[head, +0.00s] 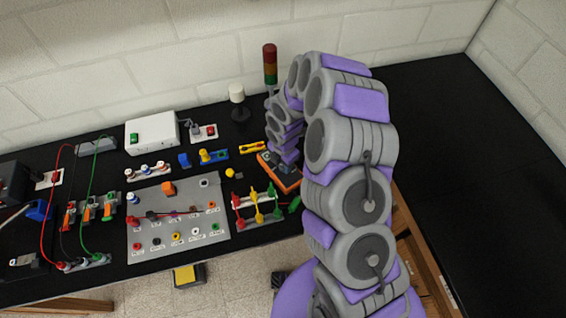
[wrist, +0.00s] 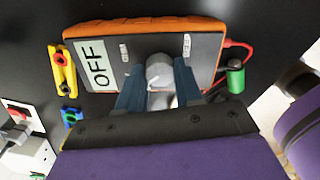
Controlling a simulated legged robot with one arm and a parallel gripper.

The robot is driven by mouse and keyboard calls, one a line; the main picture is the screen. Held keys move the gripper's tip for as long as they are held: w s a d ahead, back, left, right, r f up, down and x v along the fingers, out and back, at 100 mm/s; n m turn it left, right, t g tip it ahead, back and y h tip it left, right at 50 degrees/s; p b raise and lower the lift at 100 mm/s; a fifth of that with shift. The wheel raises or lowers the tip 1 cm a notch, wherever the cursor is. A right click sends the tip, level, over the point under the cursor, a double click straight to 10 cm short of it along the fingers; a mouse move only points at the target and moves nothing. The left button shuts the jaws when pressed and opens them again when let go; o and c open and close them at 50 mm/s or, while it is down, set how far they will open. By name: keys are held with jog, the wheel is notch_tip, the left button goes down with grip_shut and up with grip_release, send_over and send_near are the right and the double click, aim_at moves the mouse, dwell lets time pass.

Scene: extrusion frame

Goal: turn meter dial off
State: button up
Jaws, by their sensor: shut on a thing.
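The meter (wrist: 202,44) is a dark-faced box with an orange casing, lying on the black table. Its screen reads "OFF" in the wrist view. A grey round dial (wrist: 159,71) sits in the middle of its face. My gripper (wrist: 158,84) has its two blue fingers closed on either side of the dial, and is shut on it. In the head view the meter (head: 285,178) lies under my arm's end, which hides the dial and most of the meter's face.
A yellow clip piece (wrist: 62,70) lies beside the meter's screen end. A red lead runs from the other end to a green cylinder (wrist: 236,77). A grey socket panel (head: 150,225) and a rack of coloured probes (head: 257,204) stand nearby. A signal tower (head: 270,65) stands behind. The table's right part is bare.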

dwell(0.4)
jog(key=o, duration=1.1)
jog(key=shift+c, duration=0.2)
jog(key=shift+r, duration=0.15)
notch_tip(320, 180, up, 17)
